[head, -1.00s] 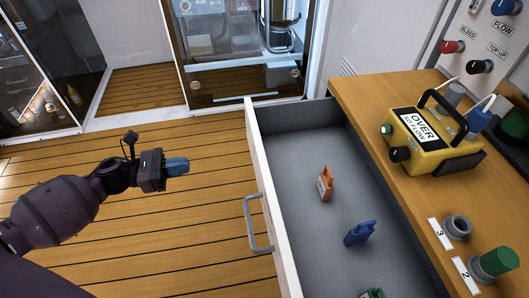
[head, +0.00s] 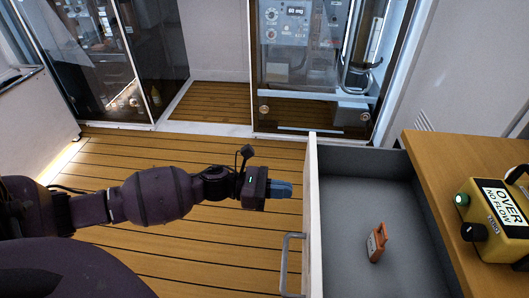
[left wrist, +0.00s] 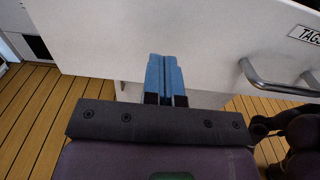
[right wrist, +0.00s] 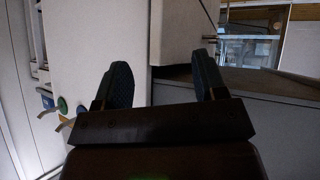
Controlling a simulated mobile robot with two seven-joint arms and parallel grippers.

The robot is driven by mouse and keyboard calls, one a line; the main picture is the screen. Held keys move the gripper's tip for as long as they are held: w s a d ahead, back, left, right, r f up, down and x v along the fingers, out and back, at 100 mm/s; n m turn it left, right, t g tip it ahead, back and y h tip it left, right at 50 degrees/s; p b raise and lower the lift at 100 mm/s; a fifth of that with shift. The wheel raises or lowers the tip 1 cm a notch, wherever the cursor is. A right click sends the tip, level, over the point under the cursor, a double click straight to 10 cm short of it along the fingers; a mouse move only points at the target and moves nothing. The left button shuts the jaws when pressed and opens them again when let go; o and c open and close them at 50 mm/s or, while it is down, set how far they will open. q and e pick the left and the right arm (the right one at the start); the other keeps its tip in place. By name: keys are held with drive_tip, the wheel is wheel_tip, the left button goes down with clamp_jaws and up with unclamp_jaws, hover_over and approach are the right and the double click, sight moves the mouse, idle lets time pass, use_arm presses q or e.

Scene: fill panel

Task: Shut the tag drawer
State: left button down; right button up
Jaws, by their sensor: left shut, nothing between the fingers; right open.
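The tag drawer (head: 312,215) stands open below the wooden counter, its grey inside showing. One orange tag (head: 376,243) stands inside it. The drawer's white front also fills the upper left wrist view (left wrist: 200,45), with a "TAGS" label at the right and a metal handle (left wrist: 275,85). The handle also shows in the head view (head: 288,262). My left gripper (head: 283,190) is shut and empty, its blue fingertips close to the drawer front near its far end. I cannot tell if they touch. My right gripper (right wrist: 160,85) is open and shows only in its wrist view.
The wooden counter (head: 450,180) is at the right, with a yellow device (head: 495,215) marked "OVER NO FLOW" on it. A glass-doored cabinet (head: 315,60) stands at the back. Plank floor (head: 180,240) lies clear left of the drawer.

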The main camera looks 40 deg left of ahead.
sight(306, 192)
use_arm(q)
drive_tip(key=shift+x, duration=1)
drive_tip(key=shift+w+d, duration=0.2)
drive_tip(key=shift+d, duration=0.05)
drive_tip(key=shift+w+d, duration=0.1)
drive_tip(key=shift+d, duration=0.1)
use_arm(e)
drive_tip(key=shift+w+a+r, duration=0.1)
drive_tip(key=shift+w+r, duration=0.1)
drive_tip(key=shift+f, duration=0.1)
